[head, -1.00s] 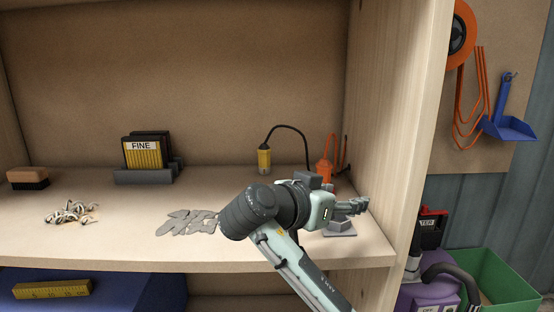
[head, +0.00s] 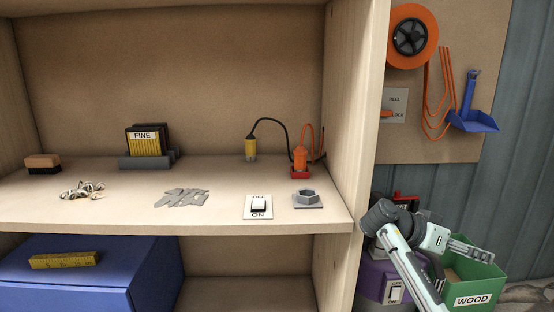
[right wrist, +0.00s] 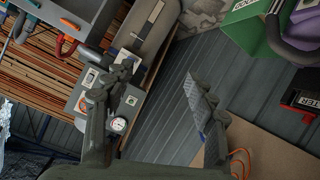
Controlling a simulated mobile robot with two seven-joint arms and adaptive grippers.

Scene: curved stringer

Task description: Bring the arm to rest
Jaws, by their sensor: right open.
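My right gripper (head: 474,251) is outside the shelf unit, to the right of its side panel and in front of the green bin marked WOOD (head: 474,276). In the right wrist view its two fingers (right wrist: 160,90) are spread apart with nothing between them. My right arm comes up from the bottom right of the head view, clear of the shelf board (head: 120,215). My left gripper is not in view.
The shelf holds an orange plug (head: 299,158) at a red base, a yellow plug (head: 251,148), a switch plate (head: 258,207) and a grey hexagonal holder (head: 307,198). A purple machine (head: 376,280) stands beside the bin. An orange reel (head: 412,37) hangs above.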

